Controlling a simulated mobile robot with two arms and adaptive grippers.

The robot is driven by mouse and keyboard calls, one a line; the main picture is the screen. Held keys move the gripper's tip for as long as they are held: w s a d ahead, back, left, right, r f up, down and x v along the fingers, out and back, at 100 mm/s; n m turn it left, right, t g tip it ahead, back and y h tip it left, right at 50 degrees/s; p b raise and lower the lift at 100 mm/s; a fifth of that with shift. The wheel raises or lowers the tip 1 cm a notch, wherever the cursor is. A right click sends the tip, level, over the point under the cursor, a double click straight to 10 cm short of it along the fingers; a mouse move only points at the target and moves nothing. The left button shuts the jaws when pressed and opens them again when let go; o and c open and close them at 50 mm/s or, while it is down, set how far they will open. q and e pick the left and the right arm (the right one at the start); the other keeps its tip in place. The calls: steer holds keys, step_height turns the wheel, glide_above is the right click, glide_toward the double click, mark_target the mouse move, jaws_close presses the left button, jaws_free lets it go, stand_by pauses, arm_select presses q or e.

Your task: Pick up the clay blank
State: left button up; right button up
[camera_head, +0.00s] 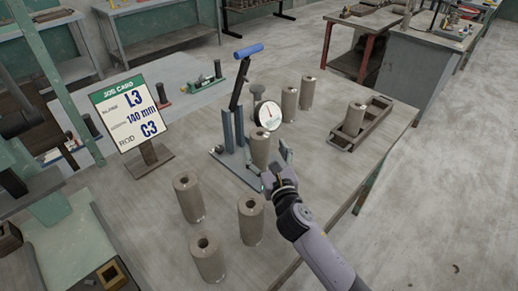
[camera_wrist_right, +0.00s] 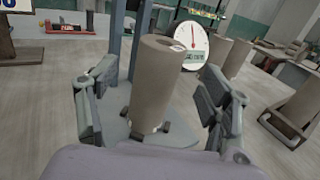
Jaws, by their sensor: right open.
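A grey-brown clay blank (camera_head: 260,151) stands upright on the base of a blue-handled lever stand (camera_head: 232,130), below a round dial gauge (camera_head: 268,115). My right gripper (camera_head: 276,167) is open in front of it. In the right wrist view the blank (camera_wrist_right: 157,82) stands between the two spread fingers (camera_wrist_right: 153,108), with a gap on both sides. Three more blanks stand at the front left: one (camera_head: 189,198), another (camera_head: 251,220), and a third (camera_head: 208,259). Two others (camera_head: 289,104) (camera_head: 307,93) stand behind the gauge. My left gripper is not in view.
A job card (camera_head: 130,110) reading "L3", "140 mm" and "C3" stands at the left. A tray (camera_head: 375,124) with a blank (camera_head: 354,118) in it sits at the right. The table's front right edge is clear.

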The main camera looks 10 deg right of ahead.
mark_target(260, 138)
steer(key=w, duration=0.5)
steer(key=shift+w+a+p, duration=0.2)
steer(key=shift+w+p, duration=0.1)
steer(key=shift+w, duration=0.1)
steer(key=shift+w+f, duration=0.1)
steer(key=shift+w, duration=0.25)
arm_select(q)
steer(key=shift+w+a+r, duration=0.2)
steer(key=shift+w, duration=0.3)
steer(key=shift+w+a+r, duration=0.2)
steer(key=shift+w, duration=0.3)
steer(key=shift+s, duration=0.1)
arm_select(e)
steer(key=shift+s, duration=0.1)
steer(key=shift+c, duration=0.2)
steer(key=shift+c, duration=1.3)
jaws_close()
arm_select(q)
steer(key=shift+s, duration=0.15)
